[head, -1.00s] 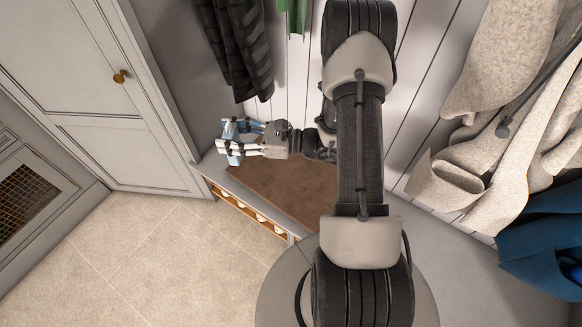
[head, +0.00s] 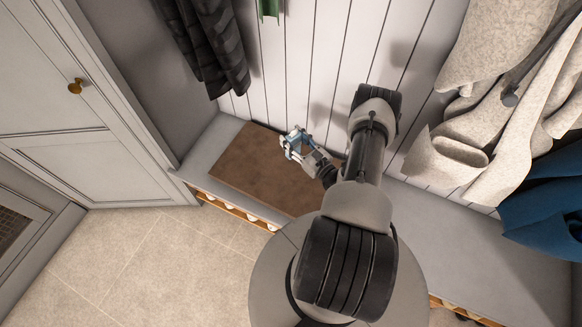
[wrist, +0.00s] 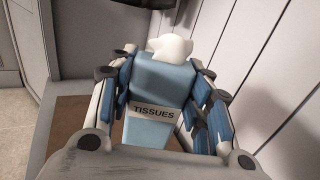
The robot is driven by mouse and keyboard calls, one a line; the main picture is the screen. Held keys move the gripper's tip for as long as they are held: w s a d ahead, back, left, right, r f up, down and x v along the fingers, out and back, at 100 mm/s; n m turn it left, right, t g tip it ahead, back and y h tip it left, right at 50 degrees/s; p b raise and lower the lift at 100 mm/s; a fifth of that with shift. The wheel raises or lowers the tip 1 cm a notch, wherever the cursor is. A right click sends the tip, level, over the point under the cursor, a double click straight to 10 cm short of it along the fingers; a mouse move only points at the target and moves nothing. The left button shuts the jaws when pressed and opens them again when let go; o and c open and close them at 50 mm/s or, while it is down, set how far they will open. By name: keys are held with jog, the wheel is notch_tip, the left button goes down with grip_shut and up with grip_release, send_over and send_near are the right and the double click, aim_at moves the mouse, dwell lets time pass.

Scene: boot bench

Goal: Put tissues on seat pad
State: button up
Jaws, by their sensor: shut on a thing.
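The tissues (wrist: 158,90) are a light blue box with a "TISSUES" label and a white tissue sticking out of its top. My gripper (wrist: 163,100) is shut on the box, with a finger on each side of it in the wrist view. In the head view my gripper (head: 296,143) and the small blue box stand over the right part of the seat pad. The seat pad (head: 245,165) is a flat brown rectangle on the bench; part of it also shows in the wrist view (wrist: 68,125). I cannot tell whether the box touches the pad.
The grey bench (head: 440,225) runs along a white panelled wall (head: 310,60). A dark striped garment (head: 205,45) hangs above the pad's left end. Light coats (head: 470,140) and a blue garment (head: 545,200) hang at the right. A grey cabinet (head: 60,90) stands at the left.

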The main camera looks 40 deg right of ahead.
notch_tip(320, 180, down, 16)
jog(key=b, duration=0.5)
jog(key=shift+r+b, duration=0.2)
jog(key=shift+b, duration=0.2)
jog(key=shift+f, duration=0.15)
jog(key=o, duration=1.1)
